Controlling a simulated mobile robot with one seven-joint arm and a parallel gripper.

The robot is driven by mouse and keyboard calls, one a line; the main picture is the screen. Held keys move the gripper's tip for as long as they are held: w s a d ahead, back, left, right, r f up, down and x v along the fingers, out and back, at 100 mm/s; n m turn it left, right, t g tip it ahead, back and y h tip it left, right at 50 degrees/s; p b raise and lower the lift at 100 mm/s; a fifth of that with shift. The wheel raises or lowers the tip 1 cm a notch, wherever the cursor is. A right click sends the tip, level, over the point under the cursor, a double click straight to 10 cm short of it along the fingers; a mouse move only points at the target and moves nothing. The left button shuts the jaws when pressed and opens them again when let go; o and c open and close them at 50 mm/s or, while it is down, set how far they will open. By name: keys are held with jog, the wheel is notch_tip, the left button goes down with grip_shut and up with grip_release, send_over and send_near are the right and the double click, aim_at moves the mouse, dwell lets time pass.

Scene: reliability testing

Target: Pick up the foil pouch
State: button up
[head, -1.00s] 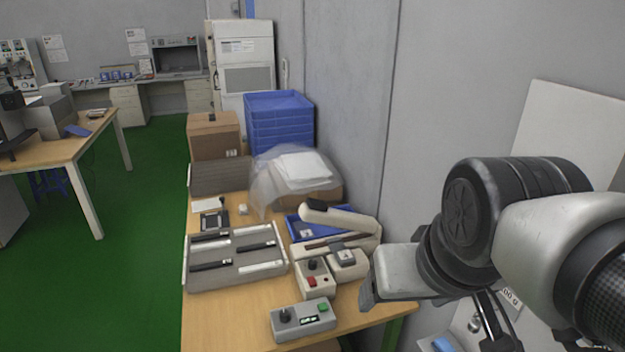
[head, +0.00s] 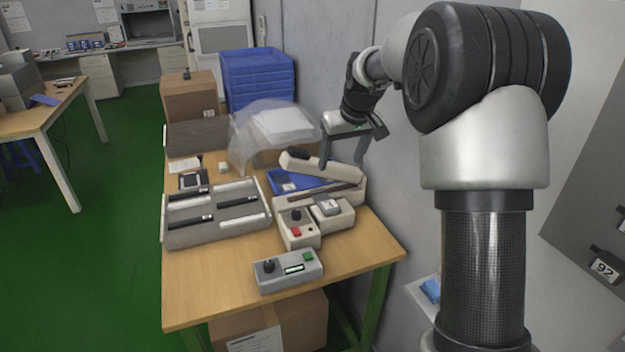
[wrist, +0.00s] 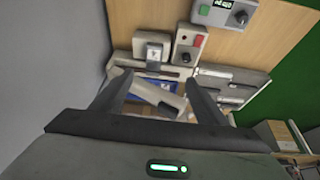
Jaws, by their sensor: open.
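I cannot identify the foil pouch with certainty. A small grey item with a pale label (head: 328,204) lies on a white box-shaped device on the table and may be it; it also shows in the wrist view (wrist: 153,51). Another small pale item (head: 288,187) lies in the blue tray (head: 311,180). My gripper (head: 342,164) is open and empty, with its fingers pointing down above the back right of the table. In the wrist view my gripper (wrist: 158,83) has its fingers spread over the tray and the pale lever device (wrist: 148,91).
The wooden table (head: 355,245) bears a control box with a red button (head: 298,229), a grey box with a green button (head: 288,271) and a grey slotted rack (head: 215,212). Stacked blue crates (head: 258,78) and a clear bag (head: 243,139) stand behind. A wall borders the right side.

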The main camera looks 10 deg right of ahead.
send_near(328, 202)
jog(key=f, duration=0.3)
jog(key=shift+w+a+b, duration=0.2)
jog(key=shift+a+b, duration=0.1)
jog(key=shift+b, duration=0.1)
jog(key=shift+w+d+x, duration=0.1)
jog(key=shift+w+x, duration=0.05)
jog(key=shift+x, duration=1.2)
jog(key=shift+w+d+x, duration=0.1)
jog(key=shift+d+x, duration=0.05)
jog(key=shift+x, duration=1.15)
jog(key=shift+r, duration=0.15)
jog(key=c, duration=1.2)
jog(key=shift+c, duration=0.2)
jog(key=shift+r, duration=0.15)
